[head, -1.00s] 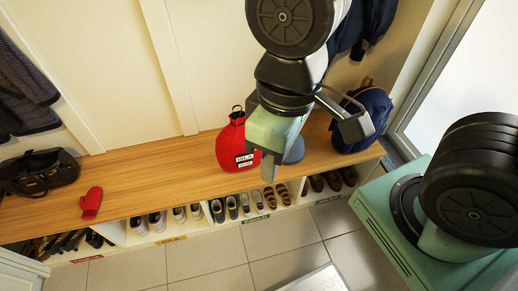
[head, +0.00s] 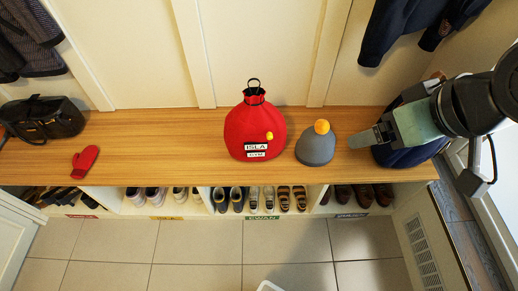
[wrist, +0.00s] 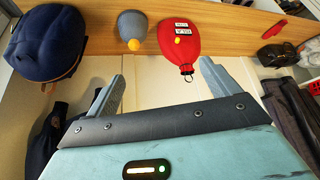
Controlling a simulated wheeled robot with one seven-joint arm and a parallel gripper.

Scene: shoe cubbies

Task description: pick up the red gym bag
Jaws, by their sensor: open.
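The red gym bag (head: 254,127) stands upright on the wooden bench, with a black drawstring loop on top, a yellow round tag and a white label reading ISLA. It also shows in the wrist view (wrist: 179,46), which looks upside down. My gripper (head: 366,138) is to the right of the bag, beyond the grey hat, in front of the navy backpack. In the wrist view my gripper (wrist: 160,80) has its two fingers wide apart with nothing between them. The bag is apart from the fingers.
A grey hat with an orange pompom (head: 315,148) sits just right of the bag. A navy backpack (head: 410,153) is partly hidden by my arm. A red mitten (head: 84,162) and black bag (head: 42,118) lie left. Shoes fill the cubbies below the bench (head: 160,140).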

